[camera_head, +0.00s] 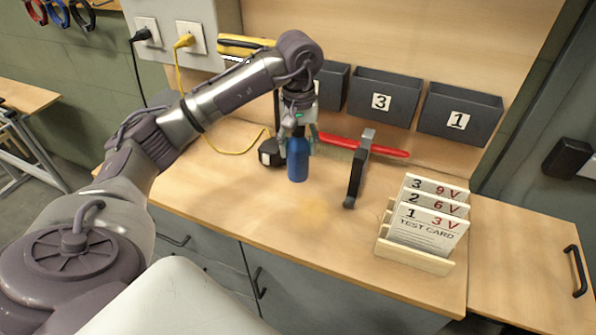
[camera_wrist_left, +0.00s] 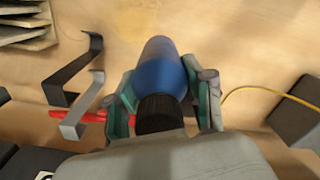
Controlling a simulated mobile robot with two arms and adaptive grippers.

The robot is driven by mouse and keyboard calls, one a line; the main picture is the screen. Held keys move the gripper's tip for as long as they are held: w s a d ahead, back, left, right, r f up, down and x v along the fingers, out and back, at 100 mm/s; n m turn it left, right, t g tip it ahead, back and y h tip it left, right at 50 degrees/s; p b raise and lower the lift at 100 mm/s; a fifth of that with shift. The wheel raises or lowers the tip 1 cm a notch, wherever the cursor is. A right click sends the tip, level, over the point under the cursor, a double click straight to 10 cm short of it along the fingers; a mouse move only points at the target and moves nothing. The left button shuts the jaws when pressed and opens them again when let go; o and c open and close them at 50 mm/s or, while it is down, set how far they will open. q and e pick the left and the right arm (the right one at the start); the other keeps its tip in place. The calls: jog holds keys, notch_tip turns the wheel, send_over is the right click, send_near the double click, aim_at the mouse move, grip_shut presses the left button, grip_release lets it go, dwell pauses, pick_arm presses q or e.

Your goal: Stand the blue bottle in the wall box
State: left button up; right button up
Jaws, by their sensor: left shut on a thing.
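The blue bottle (camera_head: 298,160) is upright at the middle of the workbench, and its black cap end and blue body show in the left wrist view (camera_wrist_left: 162,72). My left gripper (camera_head: 298,139) is above it and shut on its upper part, with a finger on each side in the left wrist view (camera_wrist_left: 163,100). I cannot tell whether the bottle's base touches the bench. Dark wall boxes hang on the back panel: one marked 3 (camera_head: 384,84), one marked 1 (camera_head: 460,122), and one partly hidden behind my arm (camera_head: 334,86). My right gripper is not in view.
A dark bracket with a grey top (camera_head: 358,176) stands right of the bottle, by a red-handled tool (camera_head: 390,151). A rack of test cards (camera_head: 422,261) stands at the right. A black block (camera_head: 270,152) and yellow cable (camera_head: 228,152) are at left. The front bench is clear.

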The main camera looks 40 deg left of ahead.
aim_at(298, 172)
pick_arm(q)
jog(key=shift+f+p, duration=0.6)
jog(key=shift+f, duration=3.25)
jog(key=shift+f, duration=0.1)
jog(key=o, duration=1.3)
